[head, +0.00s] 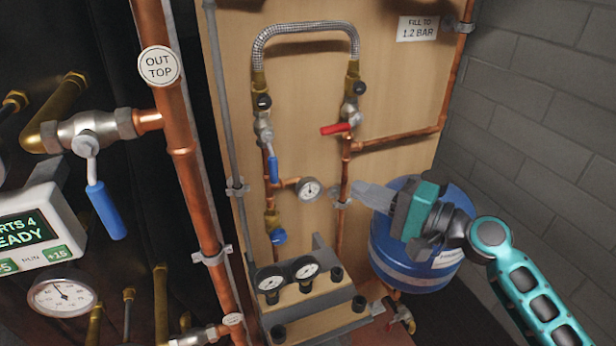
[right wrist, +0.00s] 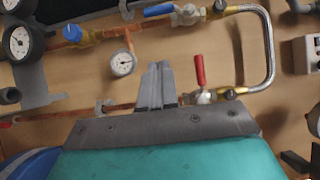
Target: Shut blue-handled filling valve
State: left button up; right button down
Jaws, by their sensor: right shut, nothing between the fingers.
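The blue-handled filling valve (head: 273,169) sits on the left copper pipe of the braided hose loop on the wooden board. Its blue lever hangs down, along the pipe. In the right wrist view the blue lever (right wrist: 160,9) is at the top edge, also in line with its pipe. My right gripper (head: 366,196) is shut and empty, in front of the board, to the right of and a little lower than the valve. In the right wrist view its fingers (right wrist: 157,84) are together, apart from the blue lever. My left gripper is not in view.
A red lever (head: 336,129) stands across the right pipe. A small gauge (head: 309,189) lies between the pipes. A blue vessel (head: 388,246) is behind my right gripper. Another blue lever (head: 105,210) hangs at the left. A shelf with two gauges (head: 303,269) juts out below.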

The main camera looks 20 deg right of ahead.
aim_at(271, 158)
jog(key=s+a+p+x, duration=0.1)
jog(key=a+p+x, duration=0.1)
jog(key=x, duration=1)
jog(key=shift+a+p, duration=0.3)
jog(key=shift+p, duration=0.4)
jog(key=shift+f, duration=0.1)
jog(key=shift+a+f+m+b, duration=0.1)
jog(key=shift+a+m+b, duration=0.25)
jog(key=shift+b, duration=0.35)
jog(key=shift+d, duration=0.1)
